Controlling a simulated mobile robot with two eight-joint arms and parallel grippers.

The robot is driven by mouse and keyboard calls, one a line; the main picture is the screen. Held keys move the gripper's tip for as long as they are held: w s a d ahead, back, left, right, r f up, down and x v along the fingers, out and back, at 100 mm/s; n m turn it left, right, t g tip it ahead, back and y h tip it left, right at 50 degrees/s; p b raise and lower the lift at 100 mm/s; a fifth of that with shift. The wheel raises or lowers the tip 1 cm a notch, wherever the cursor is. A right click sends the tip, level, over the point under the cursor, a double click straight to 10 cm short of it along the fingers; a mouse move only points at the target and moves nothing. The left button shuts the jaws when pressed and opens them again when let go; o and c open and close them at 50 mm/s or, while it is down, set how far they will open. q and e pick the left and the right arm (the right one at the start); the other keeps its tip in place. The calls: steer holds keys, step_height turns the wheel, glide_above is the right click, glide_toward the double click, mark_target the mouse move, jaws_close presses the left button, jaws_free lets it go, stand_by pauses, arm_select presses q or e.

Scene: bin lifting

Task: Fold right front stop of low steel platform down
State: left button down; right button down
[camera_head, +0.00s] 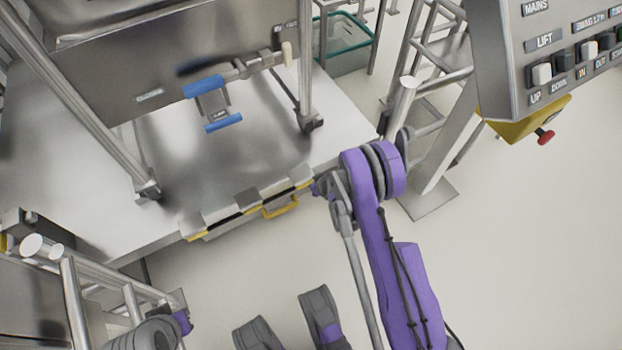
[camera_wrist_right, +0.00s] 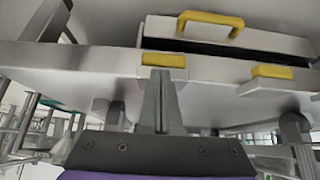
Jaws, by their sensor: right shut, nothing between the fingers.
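The low steel platform (camera_head: 85,205) has a front edge with grey stops tipped in yellow. The right front stop (camera_head: 301,177) is at the right end of this row; its yellow tip (camera_wrist_right: 163,60) shows in the right wrist view. My right gripper (camera_head: 318,188) is close beside this stop. In the right wrist view its fingers (camera_wrist_right: 159,85) are shut and empty, with their tips just by the yellow tip; I cannot tell whether they touch. A small purple part of my left arm (camera_head: 183,322) shows at the lower left; its fingers are not clear.
A yellow handle (camera_head: 281,207) sits on the front edge between the stops. A steel bin on a wheeled frame (camera_head: 148,190) stands on the platform. A steel frame (camera_head: 432,170) and a control panel (camera_head: 560,60) are at the right. The floor (camera_head: 530,260) at the lower right is clear.

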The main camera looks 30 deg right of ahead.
arm_select(q)
steer(key=shift+r, duration=0.25)
arm_select(e)
steer(key=s+f, duration=0.1)
steer(key=s, duration=0.5)
steer(key=shift+f, duration=0.2)
